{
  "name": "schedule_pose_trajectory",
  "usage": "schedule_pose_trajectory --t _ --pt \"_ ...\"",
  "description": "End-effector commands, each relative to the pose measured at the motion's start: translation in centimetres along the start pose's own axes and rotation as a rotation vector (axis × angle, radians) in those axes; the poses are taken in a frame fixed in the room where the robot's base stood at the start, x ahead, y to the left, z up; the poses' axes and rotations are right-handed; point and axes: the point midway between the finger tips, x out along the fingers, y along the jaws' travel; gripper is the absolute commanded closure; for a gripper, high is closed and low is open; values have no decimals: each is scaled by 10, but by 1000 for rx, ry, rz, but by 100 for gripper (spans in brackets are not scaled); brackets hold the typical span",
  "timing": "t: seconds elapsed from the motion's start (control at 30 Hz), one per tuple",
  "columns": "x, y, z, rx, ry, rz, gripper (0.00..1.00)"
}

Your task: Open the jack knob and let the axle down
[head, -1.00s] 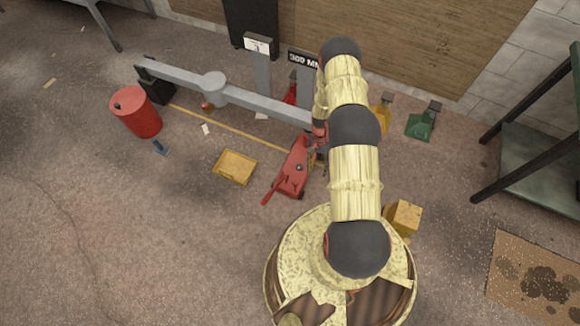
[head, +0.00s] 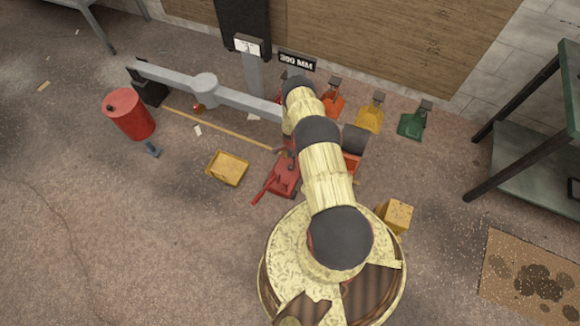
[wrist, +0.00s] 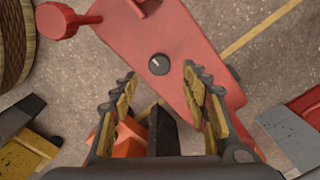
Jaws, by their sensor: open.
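The red jack (head: 284,181) stands on the floor under the right part of the grey axle beam (head: 240,98), with its handle toward the lower left. In the wrist view the red jack body (wrist: 185,30) fills the top middle. A small dark round knob (wrist: 159,64) with a pale mark sits on it. My gripper (wrist: 158,78) is open, its two jagged fingers on either side just below the knob, with nothing between the tips. I cannot tell its height above the knob. In the head view my arm hides the gripper and the beam's right end.
A red drum (head: 129,114) stands at the left and a yellow tray (head: 228,168) lies left of the jack. Orange (head: 333,103), yellow (head: 370,116) and green (head: 411,123) stands line the wall. A yellow box (head: 394,216) sits right of the jack. A bench (head: 535,150) is at far right.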

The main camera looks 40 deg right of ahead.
Motion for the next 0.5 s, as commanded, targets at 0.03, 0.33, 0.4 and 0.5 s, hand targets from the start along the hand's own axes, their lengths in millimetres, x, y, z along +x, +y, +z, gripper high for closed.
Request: schedule_pose_trajectory --t 0.03,0.33,0.4,0.5 --pt "12 2 1 -1 -1 2 54" --pt "54 1 0 -3 -1 2 54" --pt "59 1 0 -3 -1 2 54" --pt "63 0 0 -3 0 1 54"
